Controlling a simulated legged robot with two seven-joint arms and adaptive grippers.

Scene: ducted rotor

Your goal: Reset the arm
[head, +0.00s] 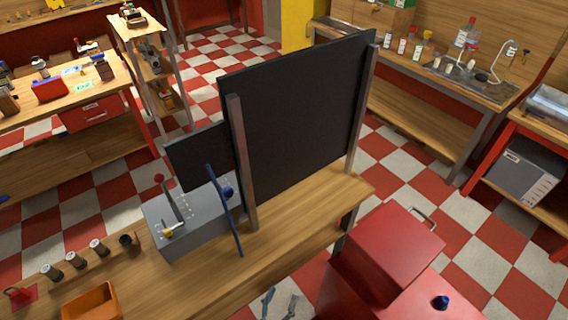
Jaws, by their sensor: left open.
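My left gripper (280,301) shows at the bottom edge, low in the middle of the head view. Its two grey fingers stand apart with nothing between them, in front of the near edge of the wooden bench (290,228). The rest of that arm is out of frame. My right gripper is not in view. On the bench stands a grey box (190,222) with a lever (172,200) topped by a red ball, a yellow knob (168,232) and a long thin blue bar (228,212) at its right side.
A red case (395,250) and red surface with a small blue object (440,302) lie right. An orange tray (92,302) and several dark cylinders sit left. Checkered floor is open beyond.

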